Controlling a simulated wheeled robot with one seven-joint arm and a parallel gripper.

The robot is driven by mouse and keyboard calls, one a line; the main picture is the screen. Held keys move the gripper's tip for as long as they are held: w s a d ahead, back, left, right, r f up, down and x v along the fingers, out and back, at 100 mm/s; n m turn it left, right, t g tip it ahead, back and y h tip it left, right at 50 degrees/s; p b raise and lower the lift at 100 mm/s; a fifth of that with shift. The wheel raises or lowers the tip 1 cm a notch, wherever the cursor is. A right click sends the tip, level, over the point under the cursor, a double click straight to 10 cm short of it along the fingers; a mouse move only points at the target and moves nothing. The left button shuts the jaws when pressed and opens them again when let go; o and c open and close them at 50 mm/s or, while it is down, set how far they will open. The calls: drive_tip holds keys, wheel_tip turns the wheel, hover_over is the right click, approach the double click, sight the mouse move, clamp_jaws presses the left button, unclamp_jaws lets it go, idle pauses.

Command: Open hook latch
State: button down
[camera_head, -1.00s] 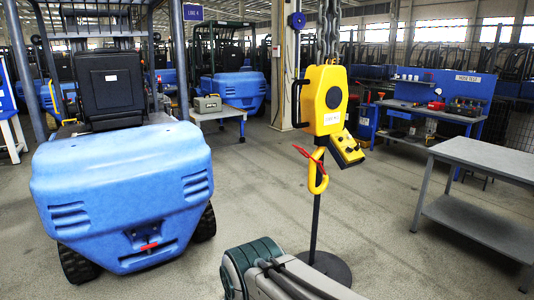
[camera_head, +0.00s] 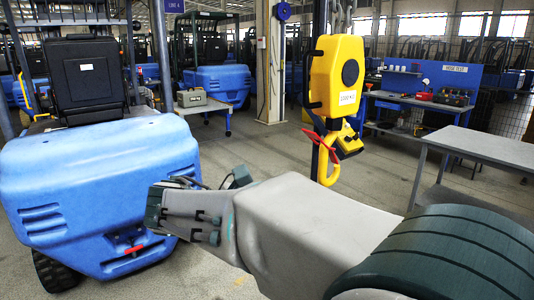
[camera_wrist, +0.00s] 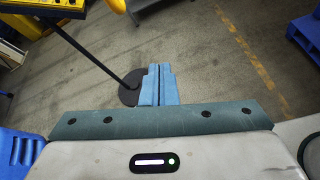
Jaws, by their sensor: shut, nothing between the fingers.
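The yellow hoist block (camera_head: 338,78) hangs from chains. Below it hangs a yellow hook (camera_head: 329,172) with a red latch (camera_head: 318,147) across its upper part. Whether the latch is open or shut is too small to tell. In the wrist view, my gripper's blue-grey fingers (camera_wrist: 158,84) are together and empty, pointing over the floor. A yellow part at that view's top edge (camera_wrist: 117,5) may be the hook. The gripper is apart from it.
A black pole's round base (camera_wrist: 130,92) stands near the fingers in the wrist view. A blue forklift (camera_head: 90,185) is left, a grey table (camera_head: 485,150) right, a blue workbench (camera_head: 420,102) behind.

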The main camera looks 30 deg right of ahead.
drive_tip(key=w+a+r+n+h+b, duration=0.1)
drive_tip(key=w+r+n+h, duration=0.4)
drive_tip(key=r, duration=0.3)
drive_tip(key=m+p, duration=0.1)
drive_tip(key=p, duration=0.1)
approach(312, 137)
drive_tip(key=d+f, duration=0.1)
drive_tip(key=d, duration=0.4)
drive_tip(key=shift+s+d+r+t+h, duration=0.15)
drive_tip(key=shift+d+r+t+h, duration=0.15)
drive_tip(key=shift+d, duration=0.2)
drive_tip(key=shift+r+p, duration=0.15)
drive_tip(key=shift+p, duration=0.25)
